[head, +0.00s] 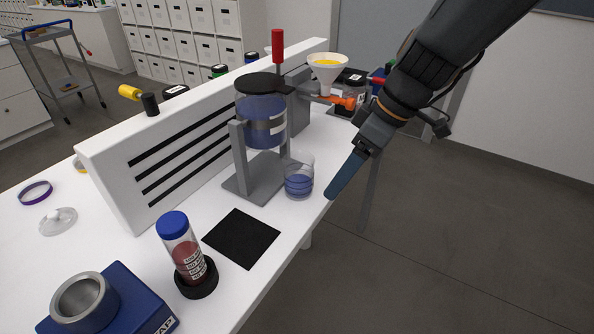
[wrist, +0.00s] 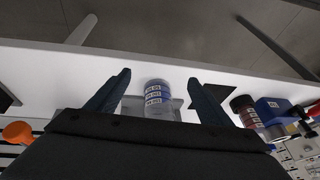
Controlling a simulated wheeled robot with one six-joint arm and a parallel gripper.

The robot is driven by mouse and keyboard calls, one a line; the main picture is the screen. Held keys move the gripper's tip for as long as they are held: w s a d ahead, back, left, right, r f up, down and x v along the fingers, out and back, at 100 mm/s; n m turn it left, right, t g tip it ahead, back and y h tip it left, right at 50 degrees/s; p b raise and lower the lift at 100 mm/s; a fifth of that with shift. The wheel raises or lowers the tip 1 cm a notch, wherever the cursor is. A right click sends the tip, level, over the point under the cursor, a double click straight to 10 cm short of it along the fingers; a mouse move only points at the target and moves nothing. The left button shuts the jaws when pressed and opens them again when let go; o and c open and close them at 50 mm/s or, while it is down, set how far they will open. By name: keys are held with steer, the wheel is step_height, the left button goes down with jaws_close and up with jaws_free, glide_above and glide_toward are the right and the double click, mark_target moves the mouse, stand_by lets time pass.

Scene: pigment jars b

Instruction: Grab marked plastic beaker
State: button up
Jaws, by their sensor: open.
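The marked plastic beaker (head: 299,181) is clear, with blue contents or bands, and stands upright on the white bench beside the grey stand's base. In the wrist view the beaker (wrist: 158,97) shows printed labels and lies between my two fingers. My gripper (head: 335,190) is at the bench's front edge, just right of the beaker in the head view. In the wrist view my gripper (wrist: 157,80) is open, with a gap on each side of the beaker. The far finger is hidden in the head view.
A grey stand (head: 258,178) holding a blue-tinted vessel (head: 262,118) rises behind the beaker. A funnel (head: 327,68) with yellow contents is further back. A black mat (head: 241,238) and a blue-capped jar (head: 182,252) are nearer. The floor right of the bench is clear.

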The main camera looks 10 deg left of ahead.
mark_target(299, 173)
steer(key=w+a+r+n+y, duration=0.1)
steer(key=a+r+n, duration=0.2)
steer(key=a+n, duration=0.15)
steer(key=shift+m, duration=0.25)
steer(key=shift+w+a+r+p+x, duration=0.2)
steer(key=shift+p+x, duration=0.35)
steer(key=shift+x, duration=0.75)
steer(key=shift+w+a+r+p+x, duration=0.1)
steer(key=shift+a+p+x, duration=0.3)
steer(key=shift+x, duration=0.9)
steer(key=shift+w+a+r+p+x, duration=0.15)
steer(key=shift+p+x, duration=0.5)
steer(key=shift+x, duration=0.7)
steer(key=c, duration=1.2)
steer(key=shift+d, duration=0.1)
